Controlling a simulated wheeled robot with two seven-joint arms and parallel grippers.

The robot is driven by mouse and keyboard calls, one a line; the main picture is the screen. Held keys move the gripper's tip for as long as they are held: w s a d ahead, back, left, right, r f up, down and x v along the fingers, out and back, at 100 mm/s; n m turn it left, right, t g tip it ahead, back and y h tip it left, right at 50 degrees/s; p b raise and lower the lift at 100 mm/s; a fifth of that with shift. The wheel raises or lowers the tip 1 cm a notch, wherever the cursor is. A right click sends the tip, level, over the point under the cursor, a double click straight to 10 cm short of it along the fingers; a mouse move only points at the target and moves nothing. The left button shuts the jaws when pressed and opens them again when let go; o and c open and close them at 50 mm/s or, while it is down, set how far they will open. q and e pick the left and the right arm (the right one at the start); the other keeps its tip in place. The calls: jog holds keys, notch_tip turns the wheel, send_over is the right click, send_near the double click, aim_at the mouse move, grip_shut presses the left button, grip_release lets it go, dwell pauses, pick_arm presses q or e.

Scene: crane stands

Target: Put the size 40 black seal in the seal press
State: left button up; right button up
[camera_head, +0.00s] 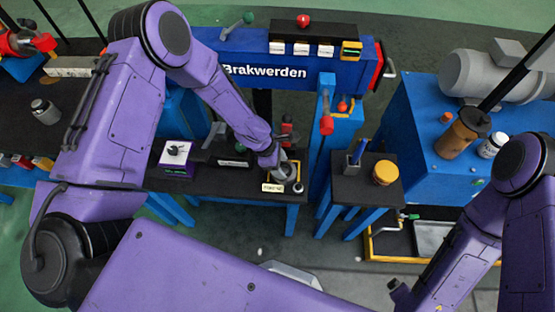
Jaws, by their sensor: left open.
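My left arm reaches over the low dark bench (215,182), and my left gripper (284,176) is open at its right end. The gripper is low over a small yellow-edged holder with a pale label (272,188); the writing is too small to read. A small round grey-and-dark piece (298,188) is just right of the fingers. I cannot make out a size 40 black seal; the gripper hides part of this spot. A small red-topped device (287,130) stands behind the gripper; I cannot tell whether it is the seal press.
A white-topped scale-like box (177,153) stands at the bench's left. Right of the bench, a small stand (352,188) holds a yellow-lidded jar (384,173) and a blue pen-like item. A blue cabinet (415,130) and the blue Brakwerden beam (225,58) bound the space.

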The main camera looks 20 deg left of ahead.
pick_arm(q)
jog(key=p+v, duration=0.2)
jog(key=v, duration=1)
jog(key=s+a+f+m+y, duration=0.1)
jog(key=s+f, duration=0.1)
jog(key=s+a+f+m+y, duration=0.1)
jog(key=s+a+f, duration=0.1)
jog(key=s+f, duration=0.1)
jog(key=s+a+f+m+y, duration=0.1)
jog(key=s+f, duration=0.2)
jog(key=shift+a+m+g+y, duration=0.3)
jog(key=s+a+f+m+t+y, duration=0.1)
jog(key=s+a+f+m+y, duration=0.1)
jog(key=s+m, duration=0.3)
jog(key=s+a+f+m+t+y, duration=0.1)
jog(key=s+a+m, duration=0.3)
jog(key=s, duration=0.6)
jog(key=shift+f+m+y, duration=0.55)
jog(key=shift+m+y, duration=0.05)
jog(key=shift+m, duration=0.3)
jog(key=shift+a, duration=0.1)
